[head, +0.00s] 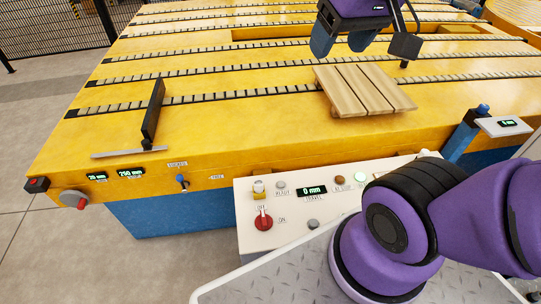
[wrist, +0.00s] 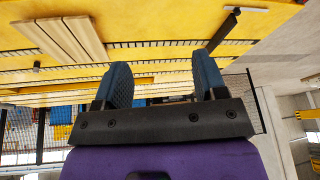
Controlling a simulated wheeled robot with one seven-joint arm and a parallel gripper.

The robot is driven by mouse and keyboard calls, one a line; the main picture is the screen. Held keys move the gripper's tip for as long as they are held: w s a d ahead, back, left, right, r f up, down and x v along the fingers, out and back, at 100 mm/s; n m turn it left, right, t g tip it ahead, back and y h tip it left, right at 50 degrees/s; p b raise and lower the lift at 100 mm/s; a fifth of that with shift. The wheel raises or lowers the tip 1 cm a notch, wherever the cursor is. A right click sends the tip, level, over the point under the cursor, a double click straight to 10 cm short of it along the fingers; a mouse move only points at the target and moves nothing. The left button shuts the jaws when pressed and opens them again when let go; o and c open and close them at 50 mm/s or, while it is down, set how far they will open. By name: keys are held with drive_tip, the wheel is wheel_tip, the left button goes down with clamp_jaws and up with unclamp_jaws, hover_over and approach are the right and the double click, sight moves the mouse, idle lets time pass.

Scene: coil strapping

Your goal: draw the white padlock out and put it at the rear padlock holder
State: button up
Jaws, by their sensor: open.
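I cannot make out a white padlock for certain in either view. A small white and yellow fitting (head: 258,188) stands at the upper left of the pale control panel (head: 285,240); I cannot tell whether it is a padlock. A small lever with a blue tip (head: 182,181) is on the yellow table's front face, between small labels. No rear padlock holder can be identified. My gripper (head: 342,38) is open and empty above the yellow table, near its far side; its two blue fingers stand apart in the wrist view (wrist: 163,82).
A slatted wooden pallet (head: 362,90) lies on the yellow table (head: 230,125). A black upright bar (head: 153,112) stands at left. A red switch (head: 263,220) is on the panel. The table's left-middle surface is clear.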

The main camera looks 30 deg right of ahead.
drive_tip(key=w+d+f+m+g+y, duration=0.1)
drive_tip(key=w+f+m+g+y, duration=0.55)
drive_tip(key=w+f, duration=1.4)
wheel_tip(320, 180, down, 16)
drive_tip(key=w+d+m+y, duration=0.1)
drive_tip(key=m+y, duration=0.2)
drive_tip(key=m, duration=0.2)
drive_tip(key=m+y, duration=0.4)
drive_tip(key=m, duration=0.1)
approach(255, 192)
drive_tip(key=r, duration=0.2)
drive_tip(key=r+t, duration=0.1)
drive_tip(key=shift+s+d+r+h, duration=0.1)
drive_tip(key=shift+d+r+h, duration=0.15)
drive_tip(key=shift+d, duration=0.05)
drive_tip(key=shift+s+a+f, duration=0.1)
drive_tip(key=shift+a+f, duration=0.15)
drive_tip(key=shift+f, duration=0.05)
drive_tip(key=x, duration=1)
drive_tip(key=shift+a, duration=0.15)
drive_tip(key=shift+c, duration=0.4)
clamp_jaws()
